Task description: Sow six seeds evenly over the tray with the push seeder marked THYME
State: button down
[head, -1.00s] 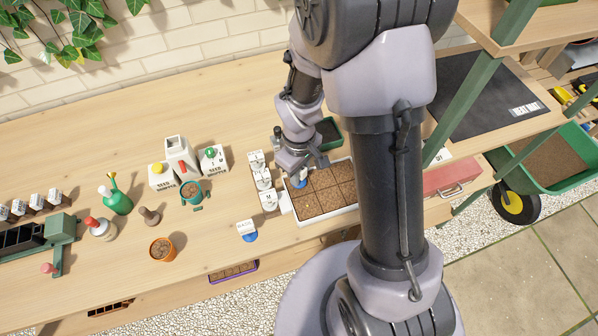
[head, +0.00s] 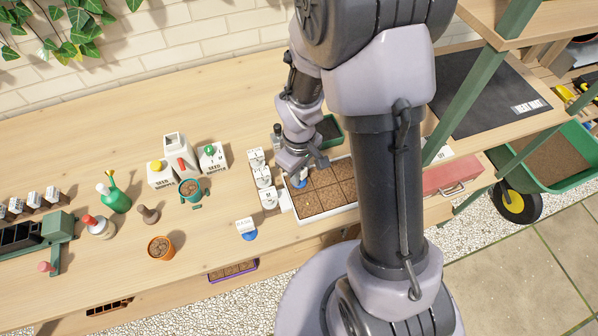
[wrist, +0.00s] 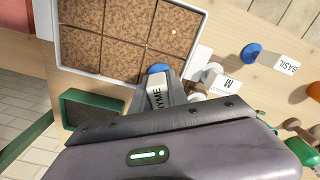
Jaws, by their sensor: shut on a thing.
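The white seed tray (head: 328,213) is filled with brown soil marked into square cells. My gripper (head: 304,172) is over the tray's left part in the head view. It is shut on the THYME push seeder (wrist: 157,98), whose label partly shows in the wrist view. The seeder's blue end (wrist: 157,69) is at the tray's edge cell in the wrist view; I cannot tell whether it touches the soil. A small pale yellow dot, like a seed (wrist: 174,32), lies in one corner cell. My arm hides part of the tray in the head view.
A BASIL seeder with a blue end (head: 249,236) lies on the bench left of the tray. White labelled blocks (head: 264,179) stand close beside the tray. A dark green-rimmed tray (wrist: 66,122) is behind it. Seed boxes (head: 212,158) and a terracotta pot (head: 161,248) stand further left.

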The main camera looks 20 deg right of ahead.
dwell(0.3)
notch_tip(320, 180, up, 3)
jog(key=shift+r+p, duration=0.1)
jog(key=shift+p, duration=1.15)
jog(key=shift+f, duration=0.2)
